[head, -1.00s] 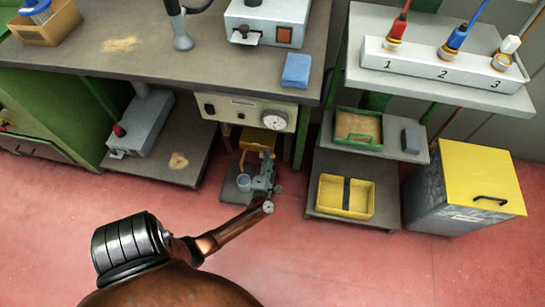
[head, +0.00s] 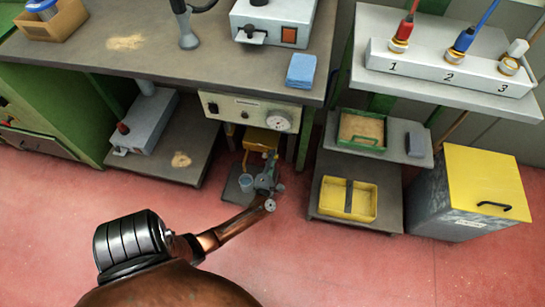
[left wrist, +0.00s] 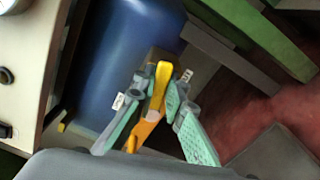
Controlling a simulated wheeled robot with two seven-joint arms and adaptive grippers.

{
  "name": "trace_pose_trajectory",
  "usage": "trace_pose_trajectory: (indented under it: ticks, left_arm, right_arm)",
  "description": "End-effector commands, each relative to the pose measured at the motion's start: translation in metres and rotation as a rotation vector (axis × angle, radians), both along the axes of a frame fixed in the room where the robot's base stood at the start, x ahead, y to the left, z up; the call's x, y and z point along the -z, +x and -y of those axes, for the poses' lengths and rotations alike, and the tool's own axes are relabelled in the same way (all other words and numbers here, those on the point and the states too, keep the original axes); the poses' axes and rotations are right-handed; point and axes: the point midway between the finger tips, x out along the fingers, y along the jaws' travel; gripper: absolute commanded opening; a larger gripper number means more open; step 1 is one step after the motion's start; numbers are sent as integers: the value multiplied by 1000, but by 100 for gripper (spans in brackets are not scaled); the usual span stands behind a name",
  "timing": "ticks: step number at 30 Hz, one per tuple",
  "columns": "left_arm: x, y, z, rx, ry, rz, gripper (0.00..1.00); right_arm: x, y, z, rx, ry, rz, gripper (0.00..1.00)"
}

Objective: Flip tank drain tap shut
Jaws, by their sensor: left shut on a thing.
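The tap's yellow lever (left wrist: 158,86) stands between the teal-padded fingers of my left gripper (left wrist: 160,118) in the left wrist view, and the fingers are shut on it. In the head view my left gripper (head: 265,178) is low under the bench, just in front of a yellow part (head: 262,141). The blue tank (left wrist: 122,45) fills the space behind the lever in the left wrist view. The gripper hides the tap body, so I cannot tell its exact angle. My right gripper is not in view.
A panel with a gauge (head: 278,121) hangs above. A shelf with a yellow tray (head: 335,203) stands to the right. The red floor in front is open.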

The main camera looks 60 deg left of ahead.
Motion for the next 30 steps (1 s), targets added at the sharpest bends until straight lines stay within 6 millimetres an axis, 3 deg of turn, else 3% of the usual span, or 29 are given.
trace_pose_trajectory:
  ticks: [12,20,21,28,30]
  left_arm:
    - [10,1,2,0,179,-196,0]
    - [12,1,2,1,184,-202,0]
    - [12,1,2,1,184,-202,13]
    - [11,1,2,1,183,-201,28]
    - [11,1,2,0,182,-201,29]
  right_arm:
    - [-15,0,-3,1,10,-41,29]
    - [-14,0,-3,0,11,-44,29]
    - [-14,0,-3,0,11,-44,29]
    - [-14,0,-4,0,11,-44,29]
    - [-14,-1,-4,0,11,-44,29]
